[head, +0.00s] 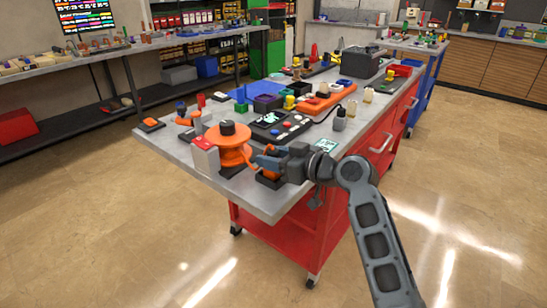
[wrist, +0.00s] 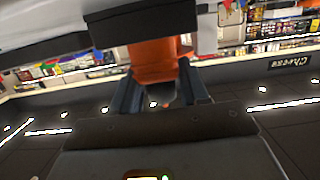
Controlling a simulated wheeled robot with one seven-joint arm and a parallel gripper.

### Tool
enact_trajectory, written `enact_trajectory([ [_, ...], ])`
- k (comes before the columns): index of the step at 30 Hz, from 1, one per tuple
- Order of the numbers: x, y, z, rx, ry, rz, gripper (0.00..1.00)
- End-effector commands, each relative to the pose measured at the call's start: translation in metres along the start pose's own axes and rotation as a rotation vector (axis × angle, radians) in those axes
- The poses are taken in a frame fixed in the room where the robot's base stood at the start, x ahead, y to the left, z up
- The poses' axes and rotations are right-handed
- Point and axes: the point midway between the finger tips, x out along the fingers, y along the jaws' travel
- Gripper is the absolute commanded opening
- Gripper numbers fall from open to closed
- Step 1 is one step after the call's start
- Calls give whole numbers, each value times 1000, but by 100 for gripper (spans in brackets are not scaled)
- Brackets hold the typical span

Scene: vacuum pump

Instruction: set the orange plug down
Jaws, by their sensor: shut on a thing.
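The orange plug (wrist: 153,62) is between the two dark fingers of my gripper (wrist: 158,92) in the wrist view. The gripper is shut on it. A dark block lies against the plug's far end in that view; I cannot tell whether they touch. In the head view my gripper (head: 268,163) is at the near edge of the grey tabletop (head: 195,165), just right of an orange spool-shaped part (head: 235,147). An orange patch and a dark block show just below the fingers, partly hidden by them.
A white box with a red top (head: 205,157) stands left of the spool. A black control box (head: 279,126) with coloured buttons lies behind the gripper. Several small parts crowd the red cart's top. A bare strip of tabletop runs along the left edge.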

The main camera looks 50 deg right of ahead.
Motion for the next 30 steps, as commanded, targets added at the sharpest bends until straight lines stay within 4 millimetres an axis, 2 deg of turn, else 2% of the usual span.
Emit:
enact_trajectory([
  [13,2,0,8,-1,1,0,13],
  [14,1,0,6,-1,1,0,47],
  [15,1,0,6,-1,0,0,51],
  [21,1,0,6,-1,0,0,70],
  [30,1,0,3,-1,0,0,70],
])
